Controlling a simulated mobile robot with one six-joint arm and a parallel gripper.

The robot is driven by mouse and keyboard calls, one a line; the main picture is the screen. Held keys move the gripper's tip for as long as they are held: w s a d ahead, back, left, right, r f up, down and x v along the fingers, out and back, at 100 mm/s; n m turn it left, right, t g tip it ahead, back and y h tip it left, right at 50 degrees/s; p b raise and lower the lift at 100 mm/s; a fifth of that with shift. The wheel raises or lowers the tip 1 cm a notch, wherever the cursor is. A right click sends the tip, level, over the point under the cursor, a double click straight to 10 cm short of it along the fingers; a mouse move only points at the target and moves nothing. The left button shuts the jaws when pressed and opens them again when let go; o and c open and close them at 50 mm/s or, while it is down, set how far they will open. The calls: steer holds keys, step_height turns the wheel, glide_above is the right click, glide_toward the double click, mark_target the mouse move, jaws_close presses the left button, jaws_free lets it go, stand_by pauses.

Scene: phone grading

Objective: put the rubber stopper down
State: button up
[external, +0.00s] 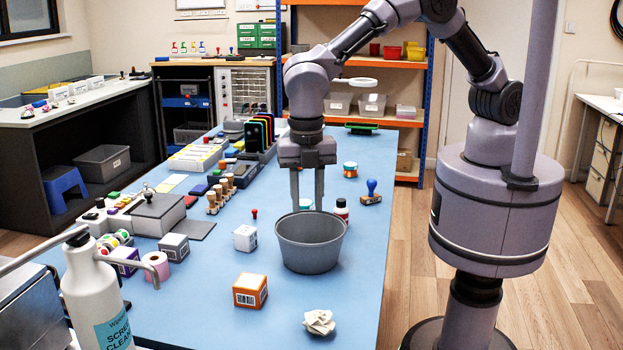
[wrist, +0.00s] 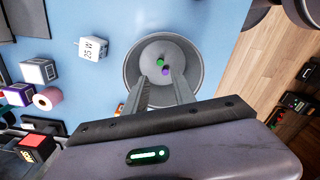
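My gripper (external: 308,206) points straight down over the grey bucket (external: 310,258). In the wrist view the open fingertips (wrist: 157,76) show over the bucket's opening. Small green (wrist: 158,61) and purple (wrist: 165,71) pieces show inside the bucket, between and just beyond the fingertips. They are too small to tell whether either is the rubber stopper. In the external view the bucket's near wall hides its floor. I cannot pick out the rubber stopper with certainty anywhere.
The bucket stands on a blue table (external: 225,310). A white cube (external: 245,238), an orange box (external: 250,290) and crumpled paper (external: 319,322) lie near it. A small bottle (external: 341,210) and a blue-handled stamp (external: 371,192) stand behind it. Stamps and boxes crowd the left side.

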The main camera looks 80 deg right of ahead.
steer(key=d+r+m+t+y, duration=0.1)
steer(key=d+r+m, duration=0.6)
steer(key=r, duration=0.5)
steer(key=s+d+r+m+t+y, duration=0.1)
steer(key=s+d+r+m, duration=0.25)
steer(key=d, duration=0.35)
steer(key=s+d+r+m+t, duration=0.1)
steer(key=s+d+r+m, duration=0.25)
steer(key=d+r, duration=0.2)
steer(key=s+d+m+t, duration=0.3)
steer(key=s+d+m, duration=0.6)
steer(key=s+m, duration=0.3)
steer(key=shift+d+f+m, duration=0.3)
steer(key=shift+d+m, duration=0.05)
steer(key=shift+m, duration=0.15)
steer(key=shift+o, duration=0.3)
steer(key=shift+s, duration=0.1)
stand_by(1.4)
